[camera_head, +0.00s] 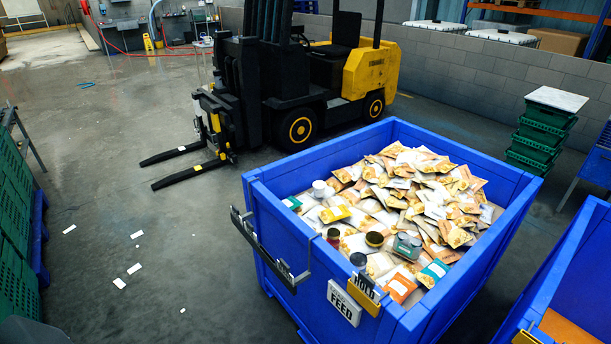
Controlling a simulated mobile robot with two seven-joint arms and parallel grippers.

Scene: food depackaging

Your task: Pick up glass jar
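The big blue crate (262,215) holds a heap of pouches with several small containers near its front left. A dark red jar-like container (333,238) sits among them. A round container with a gold lid (374,240) is to its right. A container with a grey top (358,260) is by the front wall, and a white-topped one (319,187) is near the left wall. I cannot tell for sure which are glass. Neither of my grippers is in view.
A grey rail (265,248) runs along the crate's left side. HOLD (364,291) and FEED (344,303) signs hang at its front. A second blue crate (545,275) stands at right. A forklift (300,80) is behind. Green crates (540,135) are stacked at right. Floor on the left is mostly open.

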